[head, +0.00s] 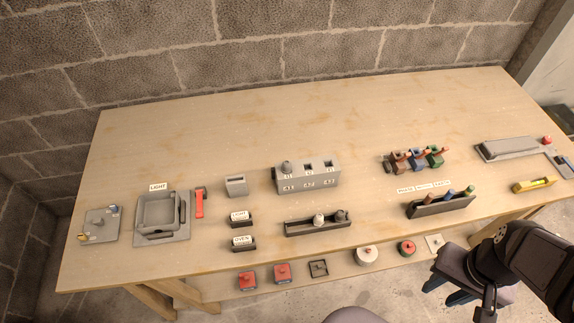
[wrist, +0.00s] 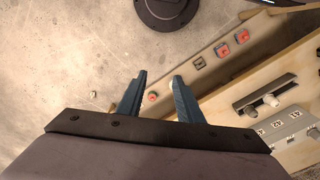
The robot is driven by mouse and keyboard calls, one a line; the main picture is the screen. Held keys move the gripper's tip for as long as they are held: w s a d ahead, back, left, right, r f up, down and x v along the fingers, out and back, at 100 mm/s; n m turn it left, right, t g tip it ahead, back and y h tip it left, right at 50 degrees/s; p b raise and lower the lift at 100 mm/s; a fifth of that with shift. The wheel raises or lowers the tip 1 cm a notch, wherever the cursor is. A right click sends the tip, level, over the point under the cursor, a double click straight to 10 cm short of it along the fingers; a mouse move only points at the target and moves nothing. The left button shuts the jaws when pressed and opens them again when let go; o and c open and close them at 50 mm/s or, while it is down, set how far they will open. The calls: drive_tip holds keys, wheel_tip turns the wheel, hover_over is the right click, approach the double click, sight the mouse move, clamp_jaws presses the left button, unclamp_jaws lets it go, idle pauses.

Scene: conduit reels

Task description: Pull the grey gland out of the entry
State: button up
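A grey entry box (head: 309,181) with numbered labels stands mid-table in the head view. A grey gland (head: 287,168) sits upright in its leftmost top opening; the other two openings look empty. A dark tray (head: 300,229) in front of the box holds a pale gland (head: 319,219) and a darker grey one (head: 341,215). My gripper (head: 447,291) is off the table's front edge at lower right, far from the box. In the wrist view its two blue-grey fingers (wrist: 158,78) are apart with nothing between them. Part of the box (wrist: 292,127) shows at the right there.
Coloured connectors (head: 414,159) and a dark rack (head: 441,206) stand right of the box. Small labelled holders (head: 240,219) and a grey basin (head: 158,212) are to the left. A lower front shelf carries red buttons (head: 282,273) and a white reel (head: 366,256). The table's back is clear.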

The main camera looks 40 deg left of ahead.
drive_tip(key=s+a+r+n+g+h+p, duration=0.1)
drive_tip(key=s+a+n+p, duration=0.15)
drive_tip(key=a, duration=0.25)
drive_tip(key=s+a+r+n+g+p, duration=0.1)
drive_tip(key=s+a+n+p, duration=0.1)
drive_tip(key=a+n+p, duration=0.25)
drive_tip(key=n+t+y+p, duration=0.2)
drive_tip(key=t+y+p, duration=0.1)
drive_tip(key=t+p, duration=0.15)
approach(287, 164)
drive_tip(key=shift+w+r+g, duration=0.15)
drive_tip(key=shift+w+g, duration=0.1)
drive_tip(key=shift+b+x, duration=2.9)
drive_tip(key=shift+x, duration=1.55)
